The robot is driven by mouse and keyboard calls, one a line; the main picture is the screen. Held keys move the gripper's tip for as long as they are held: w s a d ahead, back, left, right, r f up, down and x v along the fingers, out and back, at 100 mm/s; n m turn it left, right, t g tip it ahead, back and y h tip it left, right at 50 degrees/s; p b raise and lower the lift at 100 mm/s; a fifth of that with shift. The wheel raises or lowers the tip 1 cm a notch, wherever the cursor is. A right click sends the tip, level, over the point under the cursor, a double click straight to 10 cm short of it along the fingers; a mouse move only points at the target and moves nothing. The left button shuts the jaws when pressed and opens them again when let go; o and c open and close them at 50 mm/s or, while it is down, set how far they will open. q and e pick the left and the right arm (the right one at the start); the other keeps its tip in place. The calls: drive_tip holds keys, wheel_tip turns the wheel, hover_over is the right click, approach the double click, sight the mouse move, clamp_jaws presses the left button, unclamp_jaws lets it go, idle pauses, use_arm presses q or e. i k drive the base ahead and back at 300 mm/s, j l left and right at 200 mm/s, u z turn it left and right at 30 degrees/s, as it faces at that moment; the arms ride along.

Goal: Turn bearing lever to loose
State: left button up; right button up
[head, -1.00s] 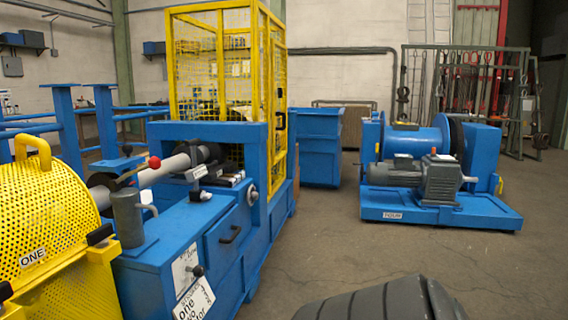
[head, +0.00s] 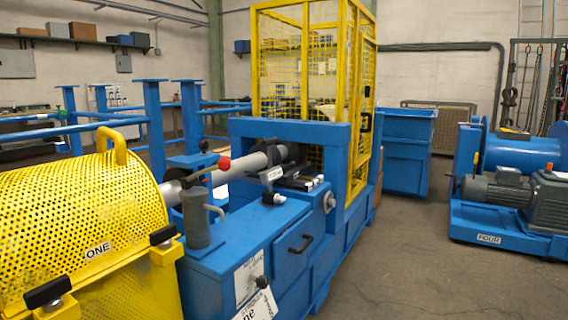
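A lever with a red ball knob (head: 223,164) rises beside the grey shaft (head: 240,163) on the blue machine (head: 250,235). I cannot tell whether this is the bearing lever or which setting it is at. A grey cylindrical can with a side handle (head: 195,217) stands on the machine just in front of it. A black knob (head: 204,145) sits on top of the blue block behind it. Neither of my grippers is in view.
A yellow perforated guard (head: 75,215) marked ONE covers the machine's left end. A yellow mesh cage (head: 300,65) stands behind the blue frame. A blue bin (head: 405,155) and a motor winch unit (head: 510,190) stand to the right. The floor (head: 400,260) between is clear.

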sight(292, 163)
drive_tip(key=i+z, duration=0.1)
drive_tip(key=i, duration=0.6)
drive_tip(key=i+l+z, duration=0.1)
drive_tip(key=i+l, duration=0.25)
drive_tip(key=l, duration=0.25)
drive_tip(key=i+l+z, duration=0.1)
drive_tip(key=i+l, duration=0.3)
drive_tip(key=l, duration=0.15)
drive_tip(key=i+l+z, duration=0.15)
drive_tip(key=i+l, duration=0.25)
drive_tip(key=l, duration=0.1)
